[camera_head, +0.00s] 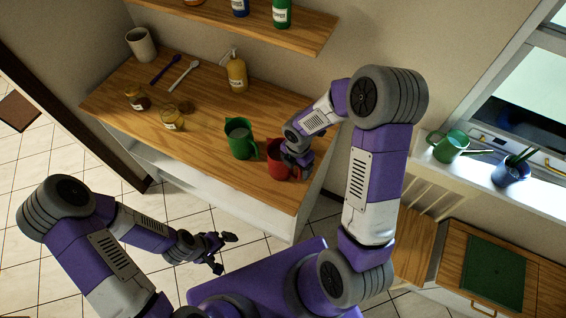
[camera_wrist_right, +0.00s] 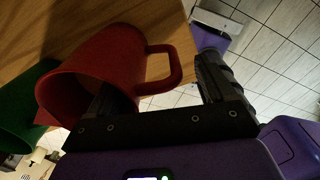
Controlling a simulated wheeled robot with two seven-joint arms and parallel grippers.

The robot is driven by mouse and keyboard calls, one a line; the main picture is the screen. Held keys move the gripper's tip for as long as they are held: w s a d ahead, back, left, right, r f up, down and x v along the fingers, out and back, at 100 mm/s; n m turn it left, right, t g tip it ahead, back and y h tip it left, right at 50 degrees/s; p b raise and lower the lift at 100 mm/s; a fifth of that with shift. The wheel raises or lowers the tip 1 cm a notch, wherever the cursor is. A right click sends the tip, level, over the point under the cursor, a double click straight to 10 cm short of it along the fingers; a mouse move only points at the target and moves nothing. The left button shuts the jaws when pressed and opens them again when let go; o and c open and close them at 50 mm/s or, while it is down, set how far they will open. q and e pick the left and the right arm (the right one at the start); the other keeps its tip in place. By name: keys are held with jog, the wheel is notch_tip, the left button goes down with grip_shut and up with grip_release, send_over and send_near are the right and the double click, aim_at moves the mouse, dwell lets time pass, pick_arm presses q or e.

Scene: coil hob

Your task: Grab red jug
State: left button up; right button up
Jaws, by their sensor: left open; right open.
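The red jug (camera_head: 276,165) stands on the wooden counter near its right end, beside the green jug (camera_head: 240,140). My right gripper (camera_head: 300,156) is at the red jug and partly covers it in the head view. In the right wrist view the red jug (camera_wrist_right: 100,62) fills the upper left, with its handle (camera_wrist_right: 172,68) pointing right. My right gripper (camera_wrist_right: 165,92) is open there, with the handle between its two fingers. Whether a finger touches the jug I cannot tell. My left gripper (camera_head: 226,250) is open and empty, away from the counter over the floor.
The counter (camera_head: 205,105) also holds jars (camera_head: 172,118), a yellow bottle (camera_head: 236,72), two spoons (camera_head: 180,75) and a white cup (camera_head: 140,44). A shelf (camera_head: 260,22) hangs above. A green watering can (camera_head: 448,146) stands on the windowsill. The counter's middle front is clear.

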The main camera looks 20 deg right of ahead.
jog(key=shift+f, duration=0.2)
grip_shut()
jog(key=shift+w, duration=0.1)
jog(key=shift+r, duration=0.25)
dwell(0.4)
